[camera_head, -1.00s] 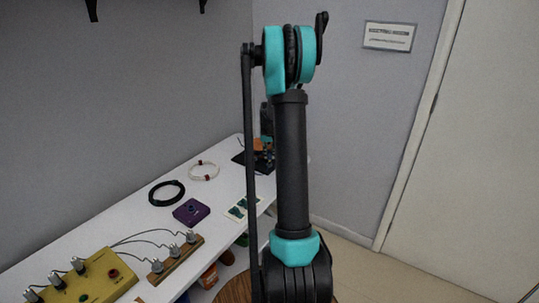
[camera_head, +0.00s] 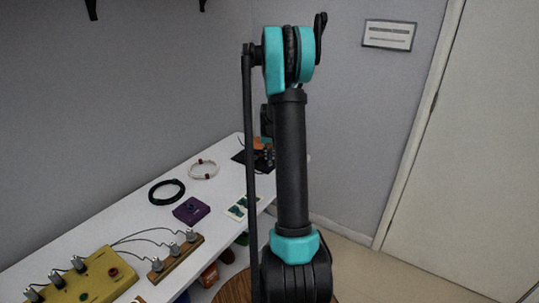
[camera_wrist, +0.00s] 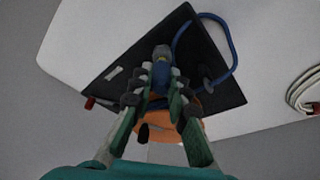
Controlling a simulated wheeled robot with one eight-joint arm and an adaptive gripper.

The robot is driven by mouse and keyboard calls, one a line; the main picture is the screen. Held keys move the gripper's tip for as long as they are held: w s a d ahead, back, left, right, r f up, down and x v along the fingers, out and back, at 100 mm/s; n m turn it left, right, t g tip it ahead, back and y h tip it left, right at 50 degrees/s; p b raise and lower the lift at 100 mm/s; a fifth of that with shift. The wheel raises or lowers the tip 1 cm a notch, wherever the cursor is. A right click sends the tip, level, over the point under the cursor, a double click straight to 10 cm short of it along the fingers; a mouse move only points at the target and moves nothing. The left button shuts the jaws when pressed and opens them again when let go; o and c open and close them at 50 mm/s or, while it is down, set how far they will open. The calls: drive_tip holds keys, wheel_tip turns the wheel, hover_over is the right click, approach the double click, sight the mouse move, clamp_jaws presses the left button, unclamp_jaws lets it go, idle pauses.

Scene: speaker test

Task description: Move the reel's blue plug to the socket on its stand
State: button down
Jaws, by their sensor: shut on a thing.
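My gripper (camera_wrist: 162,80) is shut on the blue plug (camera_wrist: 162,74) in the wrist view; the plug stands between the fingertips, with a lighter metallic end beyond them. A blue cable (camera_wrist: 223,38) loops to the right and curves back toward the orange reel (camera_wrist: 185,128). The reel is partly hidden under my fingers. They are over a black mat or base (camera_wrist: 115,58). A dark round piece (camera_wrist: 207,76) on the right may be the stand's socket; I cannot tell. In the head view the orange reel (camera_head: 262,142) shows at the shelf's far end, largely behind my arm.
A white coiled cable (camera_wrist: 304,92) lies to the right in the wrist view. The white tabletop (camera_head: 130,215) also holds a black coil (camera_head: 167,191), a purple box (camera_head: 191,210), a card (camera_head: 238,208), a yellow box (camera_head: 95,280) and a wooden jack strip (camera_head: 176,257).

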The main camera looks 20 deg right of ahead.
drive_tip(key=shift+f, duration=0.3)
drive_tip(key=c, duration=1.4)
unclamp_jaws()
drive_tip(key=shift+r, duration=3.75)
